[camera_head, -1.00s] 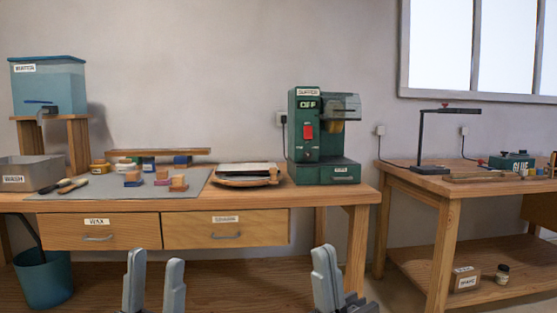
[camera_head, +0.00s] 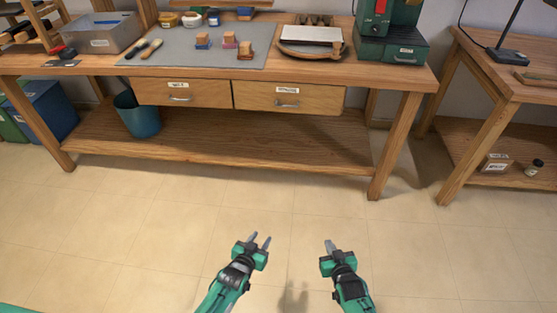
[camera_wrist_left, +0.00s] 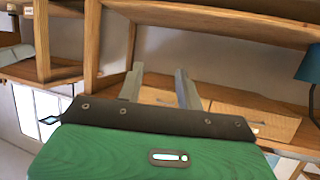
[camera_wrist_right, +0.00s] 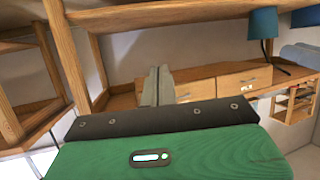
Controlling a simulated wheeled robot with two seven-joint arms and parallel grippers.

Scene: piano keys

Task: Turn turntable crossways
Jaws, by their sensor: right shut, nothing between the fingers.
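The turntable (camera_head: 300,52) is a round wooden disc on the bench top, left of the green machine. A pale flat slab (camera_head: 312,36) lies across it, roughly left to right in the head view. My left gripper (camera_head: 260,239) is open and empty, low over the floor in front of the bench. Its parted fingers also show in the left wrist view (camera_wrist_left: 160,88). My right gripper (camera_head: 328,244) is shut and empty at a similar height, to the right. Its fingers meet in the right wrist view (camera_wrist_right: 157,86). Both are well short of the turntable.
The wooden bench (camera_head: 160,67) has two drawers and a low shelf. The green machine (camera_head: 388,48) stands right of the turntable. A grey mat (camera_head: 190,55) with small blocks and brushes lies to its left. A second table (camera_head: 490,75) is at right. The floor before me is clear.

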